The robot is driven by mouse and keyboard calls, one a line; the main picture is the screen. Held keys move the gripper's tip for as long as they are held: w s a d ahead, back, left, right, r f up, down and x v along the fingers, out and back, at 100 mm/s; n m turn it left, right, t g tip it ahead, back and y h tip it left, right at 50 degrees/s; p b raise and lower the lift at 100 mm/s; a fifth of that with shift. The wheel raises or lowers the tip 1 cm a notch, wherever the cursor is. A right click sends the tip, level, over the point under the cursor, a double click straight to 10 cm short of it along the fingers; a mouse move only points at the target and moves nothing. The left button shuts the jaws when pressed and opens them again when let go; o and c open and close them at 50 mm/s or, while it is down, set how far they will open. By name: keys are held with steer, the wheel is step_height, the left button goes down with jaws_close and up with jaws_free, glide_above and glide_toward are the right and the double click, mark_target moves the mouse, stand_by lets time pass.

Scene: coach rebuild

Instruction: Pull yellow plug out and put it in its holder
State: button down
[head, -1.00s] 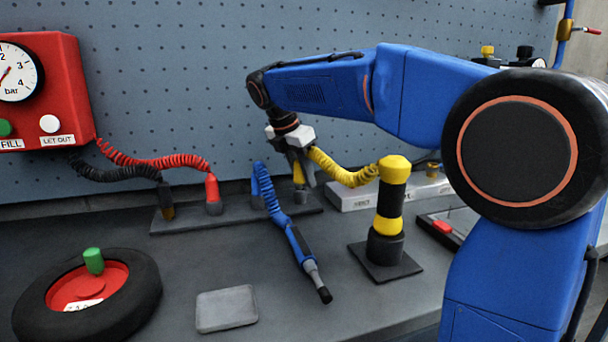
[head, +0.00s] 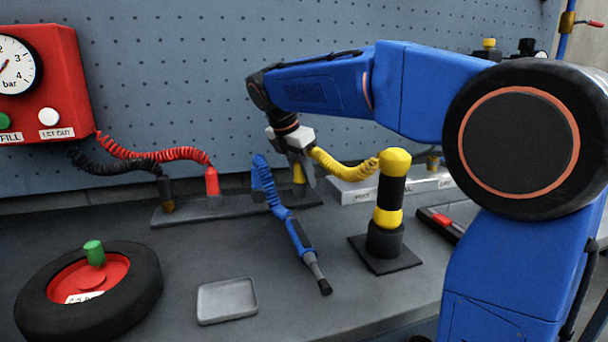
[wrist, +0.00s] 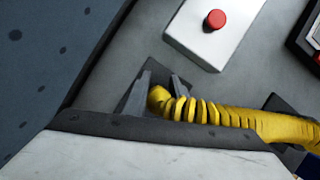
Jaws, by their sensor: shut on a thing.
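The yellow plug (head: 299,173) is upright between the jaws of my gripper (head: 300,181), at the right end of a dark strip (head: 235,206) in the head view. The gripper is shut on it. A finger covers part of the plug, and I cannot tell whether its lower end is seated or clear of the strip. The yellow coiled hose (head: 345,168) runs right from the plug. In the wrist view the jaws (wrist: 160,92) flank the plug's yellow end, and the hose (wrist: 230,117) stretches right. I cannot tell which thing is the yellow plug's holder.
Red (head: 212,182) and black (head: 167,194) plugs stand on the strip's left part. A yellow-and-black post (head: 390,190) stands at right. A wheel (head: 140,295) and grey tray (head: 227,300) are at front left. A pegboard wall rises behind.

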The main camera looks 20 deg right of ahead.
steer(key=c, duration=1.4)
jaws_free()
steer(key=shift+r, duration=0.1)
